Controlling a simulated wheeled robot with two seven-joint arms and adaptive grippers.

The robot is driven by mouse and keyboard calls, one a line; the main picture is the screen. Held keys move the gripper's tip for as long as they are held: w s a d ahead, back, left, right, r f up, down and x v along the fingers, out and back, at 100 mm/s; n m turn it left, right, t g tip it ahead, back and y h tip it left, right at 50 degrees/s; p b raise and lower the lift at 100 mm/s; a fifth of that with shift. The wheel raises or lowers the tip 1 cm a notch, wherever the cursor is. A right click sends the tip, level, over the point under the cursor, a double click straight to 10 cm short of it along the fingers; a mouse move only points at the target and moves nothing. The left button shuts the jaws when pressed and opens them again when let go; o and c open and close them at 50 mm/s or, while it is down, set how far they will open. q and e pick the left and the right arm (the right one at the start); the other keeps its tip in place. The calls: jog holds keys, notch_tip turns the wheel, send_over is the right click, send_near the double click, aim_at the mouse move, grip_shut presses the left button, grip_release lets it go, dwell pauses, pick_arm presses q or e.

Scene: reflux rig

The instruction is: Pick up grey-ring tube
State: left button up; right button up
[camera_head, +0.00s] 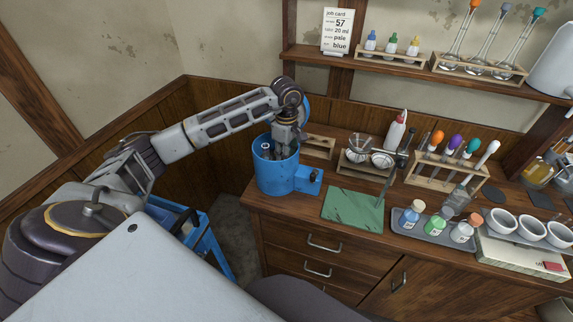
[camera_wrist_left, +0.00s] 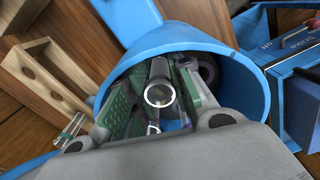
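A blue cylindrical bucket (camera_head: 276,180) stands at the left end of the bench. My left gripper (camera_head: 283,150) reaches down into it from above. In the left wrist view my left gripper (camera_wrist_left: 158,100) has its green-padded fingers inside the bucket (camera_wrist_left: 235,62). A dark grey tube with a pale grey ring at its near end (camera_wrist_left: 160,95) lies between the fingers. Gaps show beside the tube, so the fingers look open around it. The lower part of the tube is hidden. A pale-ringed top (camera_head: 266,147) also shows inside the bucket in the head view. My right gripper is out of view.
A green mat (camera_head: 352,207) lies to the right. A rack of colour-topped tubes (camera_head: 446,180) and a bottle tray (camera_head: 434,236) stand farther right.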

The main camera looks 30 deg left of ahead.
pick_arm(q)
jog(key=c, duration=0.3)
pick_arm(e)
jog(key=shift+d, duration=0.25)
pick_arm(q)
jog(key=shift+r, duration=0.2)
jog(key=shift+c, duration=0.2)
